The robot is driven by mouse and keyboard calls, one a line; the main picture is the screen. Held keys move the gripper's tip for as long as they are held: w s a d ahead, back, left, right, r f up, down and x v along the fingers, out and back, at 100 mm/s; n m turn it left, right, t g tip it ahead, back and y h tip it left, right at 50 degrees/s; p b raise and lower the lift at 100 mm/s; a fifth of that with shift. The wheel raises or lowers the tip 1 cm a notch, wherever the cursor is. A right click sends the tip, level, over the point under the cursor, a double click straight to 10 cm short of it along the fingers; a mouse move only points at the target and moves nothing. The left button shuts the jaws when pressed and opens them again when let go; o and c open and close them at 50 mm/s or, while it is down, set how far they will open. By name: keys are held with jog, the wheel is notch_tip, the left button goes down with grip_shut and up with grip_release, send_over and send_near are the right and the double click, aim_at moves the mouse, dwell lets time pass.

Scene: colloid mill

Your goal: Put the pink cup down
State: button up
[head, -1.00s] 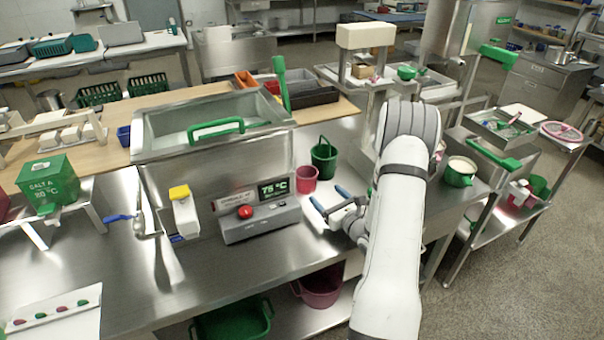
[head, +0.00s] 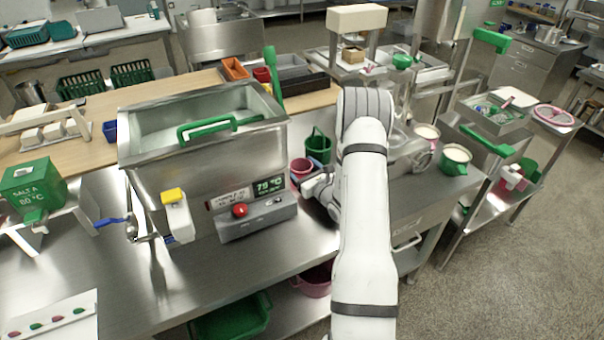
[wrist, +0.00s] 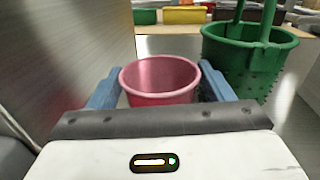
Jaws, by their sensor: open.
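The pink cup (head: 301,166) stands upright on the steel table, just right of the control box of the steel tank. In the wrist view the cup (wrist: 160,82) is empty and sits between the two blue fingers. My gripper (wrist: 162,92) is open, with one finger on each side of the cup; I cannot tell whether either finger touches it. In the head view my gripper (head: 308,172) is at the cup, partly hidden by my arm and wrist.
A green bucket (wrist: 247,60) stands close behind the cup on the right; it also shows in the head view (head: 319,146). The steel tank (head: 205,150) walls off the left side.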

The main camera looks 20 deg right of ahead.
jog(key=shift+c, duration=0.2)
jog(key=c, duration=0.8)
jog(key=shift+r, duration=0.2)
